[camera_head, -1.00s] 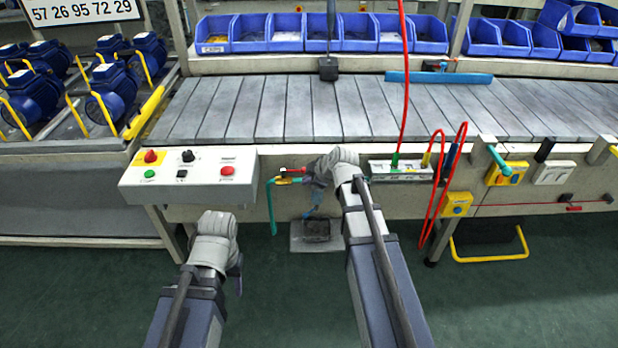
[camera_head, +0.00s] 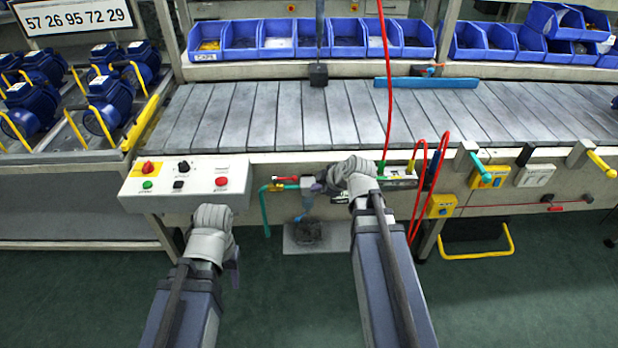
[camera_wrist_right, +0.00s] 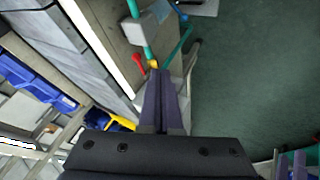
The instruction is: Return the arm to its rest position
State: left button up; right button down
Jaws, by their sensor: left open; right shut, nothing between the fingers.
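My right arm reaches to the front edge of the bench in the head view. Its gripper (camera_head: 311,187) is beside the teal pipe with a red-handled valve (camera_head: 285,180). In the right wrist view its purple fingers (camera_wrist_right: 159,78) are shut with nothing between them. The red valve handle (camera_wrist_right: 138,64) and teal pipe (camera_wrist_right: 134,10) show beyond the fingertips; whether they touch is unclear. My left gripper (camera_head: 235,268) hangs low in front of the bench, below the button panel. It is open and mostly hidden behind its wrist.
The button panel (camera_head: 186,182) juts out above my left wrist. A slatted conveyor (camera_head: 260,115) runs behind, with blue bins (camera_head: 240,40) above. Red hoses (camera_head: 421,185) hang right of my right wrist. A grey floor plate (camera_head: 335,236) lies below; green floor is clear in front.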

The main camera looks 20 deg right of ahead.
jog(key=s+a+r+m+g+h+p, duration=0.2)
jog(key=s+a+m+g+p, duration=0.2)
jog(key=s+a, duration=0.5)
jog(key=s+a+r+m+g+h+p, duration=0.2)
jog(key=s+a+r+m+g+p, duration=0.1)
jog(key=s+a, duration=0.6)
jog(key=m+g+p, duration=0.1)
jog(key=m+p, duration=0.1)
jog(key=p, duration=0.1)
jog(key=shift+r, duration=0.2)
